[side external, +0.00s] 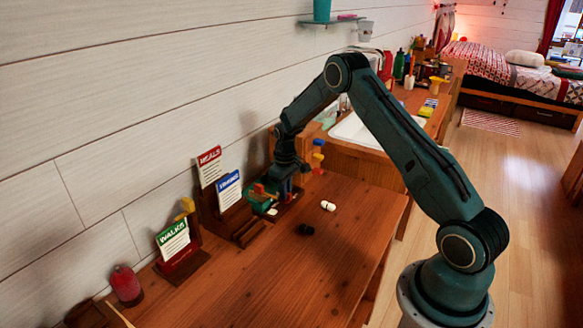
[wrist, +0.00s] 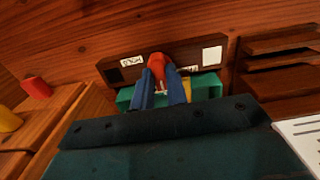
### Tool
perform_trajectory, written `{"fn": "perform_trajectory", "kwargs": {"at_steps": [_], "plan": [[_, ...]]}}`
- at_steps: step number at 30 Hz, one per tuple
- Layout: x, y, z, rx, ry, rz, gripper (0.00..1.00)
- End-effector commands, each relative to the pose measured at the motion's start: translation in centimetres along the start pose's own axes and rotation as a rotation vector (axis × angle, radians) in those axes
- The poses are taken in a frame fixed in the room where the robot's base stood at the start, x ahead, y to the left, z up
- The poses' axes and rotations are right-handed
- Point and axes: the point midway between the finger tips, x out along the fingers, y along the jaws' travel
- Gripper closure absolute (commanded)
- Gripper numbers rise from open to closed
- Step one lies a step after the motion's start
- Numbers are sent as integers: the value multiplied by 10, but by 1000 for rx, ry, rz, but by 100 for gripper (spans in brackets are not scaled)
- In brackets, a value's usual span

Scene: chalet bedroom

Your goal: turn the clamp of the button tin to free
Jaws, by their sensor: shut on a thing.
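In the wrist view, my gripper (wrist: 161,76) has its two blue fingers closed on a red-orange knob, which I take for the clamp (wrist: 157,60). The green button tin (wrist: 208,84) lies behind and below the fingers, mostly hidden by them and by my gripper body. A dark wooden board (wrist: 180,50) stands behind it, with a marked white label (wrist: 131,61) at left and a white patch (wrist: 212,54) at right. I cannot read the label surely. In the side view, my gripper (side external: 284,192) points down at the small green tin (side external: 261,206), near the wall.
Card holders with a MEALS card (side external: 209,166), a blue-headed card (side external: 229,188) and a WALKS card (side external: 173,240) stand along the wall. The desk's front right is clear.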

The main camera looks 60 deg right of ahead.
Motion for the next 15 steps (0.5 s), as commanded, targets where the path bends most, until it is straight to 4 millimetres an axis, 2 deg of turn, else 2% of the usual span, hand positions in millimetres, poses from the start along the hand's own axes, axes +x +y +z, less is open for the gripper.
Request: {"fn": "perform_trajectory", "kwargs": {"at_steps": [11, 12, 15], "plan": [[-1, 0, 0, -8, 0, 0, 100], [-1, 0, 0, -8, 0, 0, 80], [-1, 0, 0, -7, 0, 0, 64]]}}
